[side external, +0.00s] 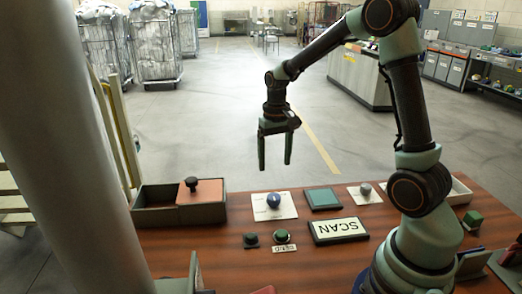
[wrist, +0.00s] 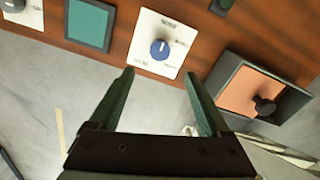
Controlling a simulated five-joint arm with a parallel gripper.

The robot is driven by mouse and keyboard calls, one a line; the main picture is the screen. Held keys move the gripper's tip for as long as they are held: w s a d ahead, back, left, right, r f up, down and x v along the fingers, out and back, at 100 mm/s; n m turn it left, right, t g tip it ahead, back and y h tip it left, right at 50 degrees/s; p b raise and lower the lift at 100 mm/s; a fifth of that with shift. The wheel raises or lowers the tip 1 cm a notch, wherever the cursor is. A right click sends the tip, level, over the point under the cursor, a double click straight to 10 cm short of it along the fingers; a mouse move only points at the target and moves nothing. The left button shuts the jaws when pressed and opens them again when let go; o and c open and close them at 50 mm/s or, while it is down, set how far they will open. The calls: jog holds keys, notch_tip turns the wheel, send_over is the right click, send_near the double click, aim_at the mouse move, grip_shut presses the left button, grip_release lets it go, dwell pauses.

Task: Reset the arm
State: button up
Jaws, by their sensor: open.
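My gripper (side external: 275,150) hangs in the air in the side external view, fingers pointing down, above the far edge of the brown wooden table (side external: 165,252). Its two green fingers are apart, with nothing visible between them. In the wrist view my gripper (wrist: 165,82) is also open and empty. A blue knob (side external: 273,202) on a white plate sits on the table below the fingers. In the wrist view the blue knob (wrist: 159,49) lies just beyond the fingertips, apart from them.
A dark tray (side external: 150,215) with an orange lid (side external: 203,194) and black knob stands at the left. A grey post blocks the left side. The air around my gripper is clear.

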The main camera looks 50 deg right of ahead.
jog(key=s+a+r+n+t, duration=0.5)
jog(key=s+a+r, duration=0.5)
jog(key=a+r, duration=0.1)
jog(key=shift+s+a+r+n+t, duration=0.15)
jog(key=shift+a+n+t, duration=0.2)
jog(key=shift+a, duration=0.5)
dwell(0.4)
